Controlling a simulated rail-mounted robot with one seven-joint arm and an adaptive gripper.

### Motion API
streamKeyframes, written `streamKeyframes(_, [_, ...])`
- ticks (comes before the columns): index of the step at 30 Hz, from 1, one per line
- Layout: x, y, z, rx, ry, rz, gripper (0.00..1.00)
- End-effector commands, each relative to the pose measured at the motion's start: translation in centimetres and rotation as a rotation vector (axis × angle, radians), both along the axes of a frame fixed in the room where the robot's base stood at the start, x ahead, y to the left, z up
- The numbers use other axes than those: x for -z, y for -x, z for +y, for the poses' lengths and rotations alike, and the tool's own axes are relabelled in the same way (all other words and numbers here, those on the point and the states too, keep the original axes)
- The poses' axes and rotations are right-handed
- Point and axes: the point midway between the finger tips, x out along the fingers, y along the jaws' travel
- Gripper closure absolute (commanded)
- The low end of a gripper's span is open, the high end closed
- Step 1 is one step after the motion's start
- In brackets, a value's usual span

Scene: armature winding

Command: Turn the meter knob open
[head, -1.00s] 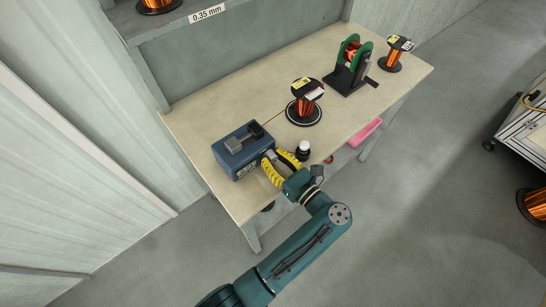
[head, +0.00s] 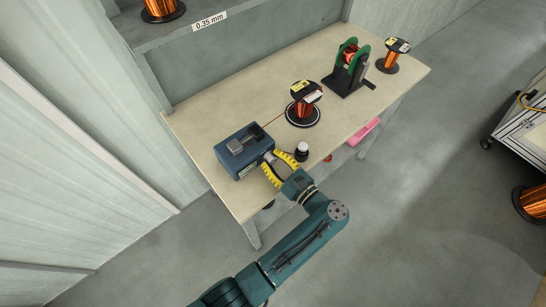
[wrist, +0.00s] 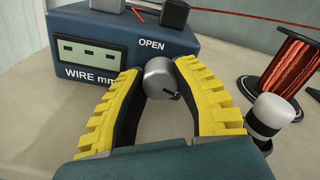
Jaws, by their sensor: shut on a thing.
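The wire meter is a blue box (head: 243,152) at the left front of the bench. The wrist view shows its "OPEN" and "WIRE mm" labels and a display window (wrist: 90,54) that reads as dashes. Its grey cylindrical knob (wrist: 162,77) sticks out of the front face below "OPEN", with a dark mark on its end. My gripper (wrist: 160,75) has yellow-backed fingers, one on each side of the knob, shut on it. In the head view my gripper (head: 270,161) reaches the meter's right front side.
A black-and-white capped object (head: 302,151) stands close beside my right finger. A copper spool (head: 303,104) stands behind it, with a wire running to the meter. A green-flanged spool stand (head: 349,68) and another spool (head: 391,57) are at the bench's far right.

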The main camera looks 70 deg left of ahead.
Motion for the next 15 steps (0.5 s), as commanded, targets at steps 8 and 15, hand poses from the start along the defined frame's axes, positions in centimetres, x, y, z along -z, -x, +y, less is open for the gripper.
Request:
streamKeyframes(8, [-0.24, 0.03, 0.06, -0.002, -0.037, -0.084, 1.0])
streamKeyframes(15, [-0.24, 0.03, 0.06, -0.002, -0.043, -0.099, 1.0])
